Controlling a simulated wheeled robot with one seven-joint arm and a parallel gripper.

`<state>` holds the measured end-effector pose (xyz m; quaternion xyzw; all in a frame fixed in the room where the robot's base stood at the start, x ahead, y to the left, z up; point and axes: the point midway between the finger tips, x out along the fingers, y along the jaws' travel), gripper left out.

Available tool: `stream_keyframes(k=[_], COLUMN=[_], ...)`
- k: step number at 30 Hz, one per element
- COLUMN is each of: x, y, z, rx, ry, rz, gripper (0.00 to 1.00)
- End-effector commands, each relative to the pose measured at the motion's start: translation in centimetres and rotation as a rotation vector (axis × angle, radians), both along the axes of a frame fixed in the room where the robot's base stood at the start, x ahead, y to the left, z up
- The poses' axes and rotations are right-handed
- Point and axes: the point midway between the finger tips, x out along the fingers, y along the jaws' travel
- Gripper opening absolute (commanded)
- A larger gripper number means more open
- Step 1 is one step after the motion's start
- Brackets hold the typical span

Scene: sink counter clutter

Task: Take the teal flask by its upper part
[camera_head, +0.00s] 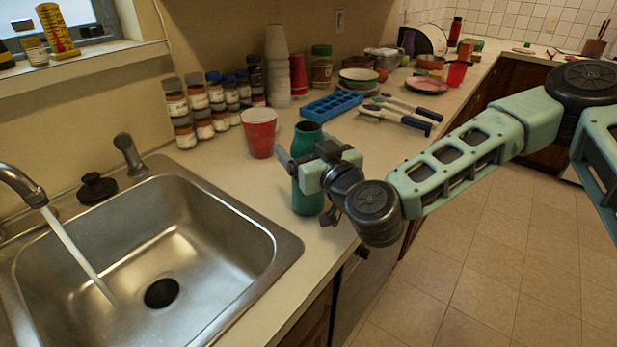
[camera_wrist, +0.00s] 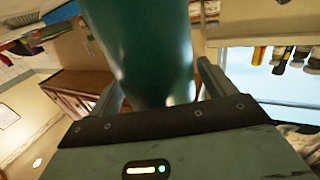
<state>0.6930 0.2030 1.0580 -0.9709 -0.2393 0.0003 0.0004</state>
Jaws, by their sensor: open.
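The teal flask (camera_head: 307,200) stands upright on the counter near its front edge, just right of the sink. In the head view the gripper and wrist cover the flask's middle. In the wrist view the flask (camera_wrist: 145,45) fills the centre, between the two fingers of my gripper (camera_wrist: 158,85). The fingers are open, one on each side of it. I cannot tell whether either finger touches it.
The sink (camera_head: 230,225), with running water, lies left of the flask. A red cup (camera_head: 259,133) stands close behind it, and a blue ice tray (camera_head: 332,106) lies farther back. Several spice jars (camera_head: 198,98) line the wall. The counter's front edge drops to the floor.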

Motion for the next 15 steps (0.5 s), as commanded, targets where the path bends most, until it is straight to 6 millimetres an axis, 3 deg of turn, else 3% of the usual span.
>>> stream_keyframes(k=[10, 11, 15], x=[0.96, 0.96, 0.95], y=[0.50, 0.50, 0.50], z=[0.05, 0.05, 0.05], rx=[0.000, -0.001, -0.001], ry=[0.000, 0.000, 0.000], rz=[0.000, 0.000, 0.000], gripper=[0.83, 0.77, 0.38])
